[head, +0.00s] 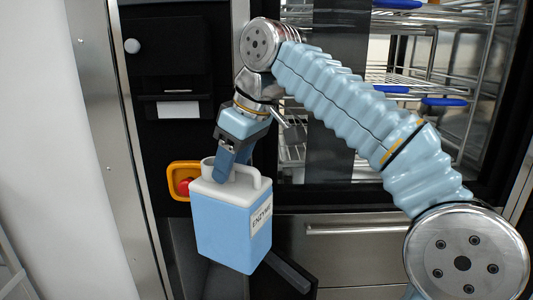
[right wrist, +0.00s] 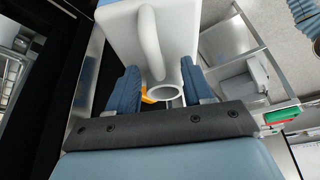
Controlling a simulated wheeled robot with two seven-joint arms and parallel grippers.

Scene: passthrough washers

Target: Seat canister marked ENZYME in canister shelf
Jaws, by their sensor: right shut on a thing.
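The ENZYME canister (head: 232,220) is a light-blue box with a white top, a white handle and an open round neck. Its white label reads ENZYME on the right-hand face. My right gripper (head: 230,163) is shut on it at the top, by the handle, and holds it upright but slightly turned in front of the machine. In the right wrist view the canister's white top and handle (right wrist: 150,42) lie between the blue fingers of the right gripper (right wrist: 160,75). I cannot clearly make out the canister shelf; a dark recess (head: 185,250) shows low behind the canister. My left gripper is not in view.
A red emergency button in a yellow housing (head: 184,186) is close behind the canister, at its upper left. A dark flap or bar (head: 290,272) juts out at its lower right. A steel drawer front (head: 350,240) and wire racks (head: 420,75) stand to the right.

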